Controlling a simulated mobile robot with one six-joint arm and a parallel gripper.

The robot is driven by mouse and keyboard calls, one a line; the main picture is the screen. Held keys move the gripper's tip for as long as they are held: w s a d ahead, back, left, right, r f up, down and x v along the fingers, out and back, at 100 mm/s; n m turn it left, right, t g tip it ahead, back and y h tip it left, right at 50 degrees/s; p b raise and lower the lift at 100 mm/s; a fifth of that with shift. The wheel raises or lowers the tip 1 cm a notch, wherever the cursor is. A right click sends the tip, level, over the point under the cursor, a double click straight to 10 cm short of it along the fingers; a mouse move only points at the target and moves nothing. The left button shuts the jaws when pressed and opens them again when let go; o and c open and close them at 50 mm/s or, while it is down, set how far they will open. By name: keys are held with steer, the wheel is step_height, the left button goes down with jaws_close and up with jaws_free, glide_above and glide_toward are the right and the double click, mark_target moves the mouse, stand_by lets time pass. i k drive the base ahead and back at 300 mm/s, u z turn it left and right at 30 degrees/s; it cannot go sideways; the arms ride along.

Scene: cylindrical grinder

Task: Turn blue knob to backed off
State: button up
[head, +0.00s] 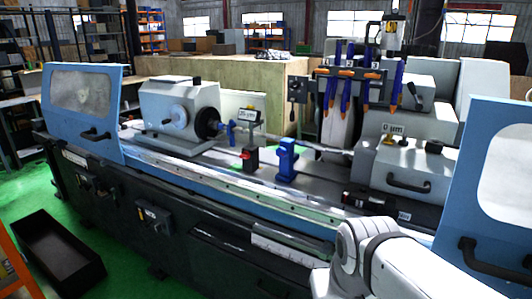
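I cannot make out a distinct blue knob or its setting. A blue upright fixture (287,163) stands on the machine table at mid-picture, with its upper part near the thin bar. A smaller blue piece (230,133) sits at the right of the dark chuck on the grey workhead (181,108). Either could bear the knob; the view is too small to tell. My white arm shows at the bottom right, in front of the machine. My gripper is out of the picture.
A red and black block (250,158) stands left of the blue fixture. Blue nozzles with orange tips (366,93) hang above the wheel. Blue-framed doors stand at the left (84,108) and right (497,190). A black bin (57,257) lies on the green floor.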

mark_target(281, 152)
steer(key=u, duration=0.1)
steer(key=i, duration=1.15)
steer(key=z, duration=0.45)
